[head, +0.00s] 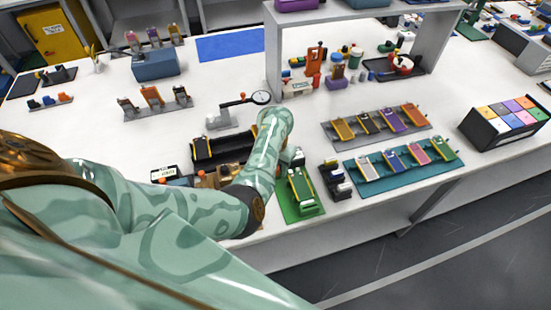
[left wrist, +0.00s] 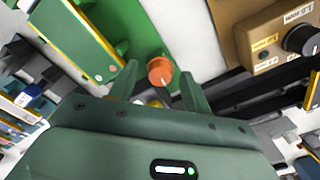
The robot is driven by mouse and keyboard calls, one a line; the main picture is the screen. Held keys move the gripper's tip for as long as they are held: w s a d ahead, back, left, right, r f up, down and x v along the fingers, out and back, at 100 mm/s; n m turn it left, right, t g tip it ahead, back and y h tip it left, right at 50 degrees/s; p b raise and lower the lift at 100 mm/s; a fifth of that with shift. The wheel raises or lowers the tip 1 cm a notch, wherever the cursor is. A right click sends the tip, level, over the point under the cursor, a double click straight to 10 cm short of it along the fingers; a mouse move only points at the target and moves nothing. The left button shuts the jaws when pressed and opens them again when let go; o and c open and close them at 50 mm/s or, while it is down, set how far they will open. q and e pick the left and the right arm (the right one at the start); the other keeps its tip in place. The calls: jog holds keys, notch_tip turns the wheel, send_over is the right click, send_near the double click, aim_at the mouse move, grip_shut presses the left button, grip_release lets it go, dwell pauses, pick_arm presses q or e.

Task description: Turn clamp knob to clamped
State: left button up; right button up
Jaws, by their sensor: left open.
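The orange round clamp knob (left wrist: 160,71) with a small white mark shows in the left wrist view. It sits on the green fixture plate (left wrist: 145,38). My left gripper (left wrist: 158,79) is open, with one finger on each side of the knob; I cannot tell whether either finger touches it. In the head view my left arm reaches over the bench to the green fixture (head: 309,208); the knob and fingertips are hidden there. My right gripper is not in view.
A tan box with a black knob (left wrist: 301,39) stands close on the right in the left wrist view. In the head view, a black holder (head: 335,180) and a teal tray (head: 350,188) of cells lie right of the green fixture.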

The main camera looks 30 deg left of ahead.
pick_arm(q)
jog(key=c, duration=1)
